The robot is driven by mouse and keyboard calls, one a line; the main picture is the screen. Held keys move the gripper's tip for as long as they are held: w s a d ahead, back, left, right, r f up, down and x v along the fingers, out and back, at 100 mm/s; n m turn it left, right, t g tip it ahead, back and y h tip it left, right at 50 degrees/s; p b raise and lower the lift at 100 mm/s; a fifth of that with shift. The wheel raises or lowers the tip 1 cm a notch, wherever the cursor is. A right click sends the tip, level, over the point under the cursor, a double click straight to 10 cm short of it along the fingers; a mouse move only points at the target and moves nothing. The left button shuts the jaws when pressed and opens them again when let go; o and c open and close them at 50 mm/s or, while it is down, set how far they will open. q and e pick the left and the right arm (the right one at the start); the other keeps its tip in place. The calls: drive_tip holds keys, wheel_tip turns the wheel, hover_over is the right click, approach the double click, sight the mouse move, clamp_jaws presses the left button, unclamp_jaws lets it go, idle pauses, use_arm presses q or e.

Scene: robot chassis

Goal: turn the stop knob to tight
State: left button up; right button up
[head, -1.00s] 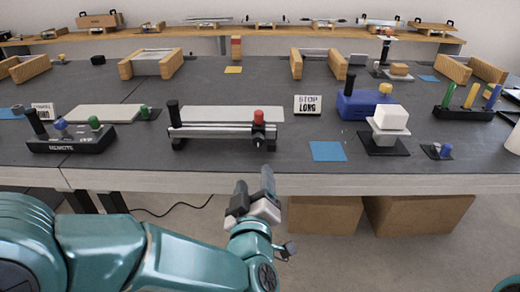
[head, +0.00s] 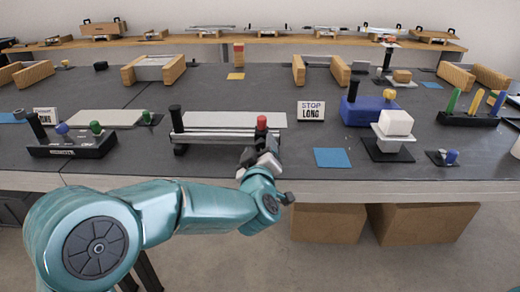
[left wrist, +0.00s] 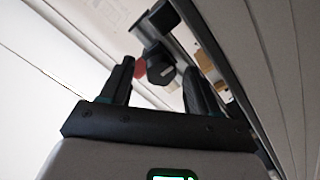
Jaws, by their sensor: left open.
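The rail fixture (head: 215,138) stands near the front edge of the bench, with a pale plate (head: 228,120) behind it. A stop with a red-topped post (head: 262,123) sits at the right end of its rail. My left gripper (head: 259,159) is just in front of this stop and hides its lower front. In the left wrist view a round black knob (left wrist: 160,68) shows ahead, roughly between the spread fingers of the gripper (left wrist: 158,80). The fingers are open. I cannot tell whether they touch the knob. The red top (left wrist: 141,68) shows beside the knob.
A blue square (head: 332,158) lies on the bench. A black box with coloured knobs (head: 72,149) stands at left. Cardboard boxes (head: 420,232) are under the bench.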

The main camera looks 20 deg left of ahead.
use_arm(q)
drive_tip(key=shift+c, duration=0.2)
drive_tip(key=c, duration=1)
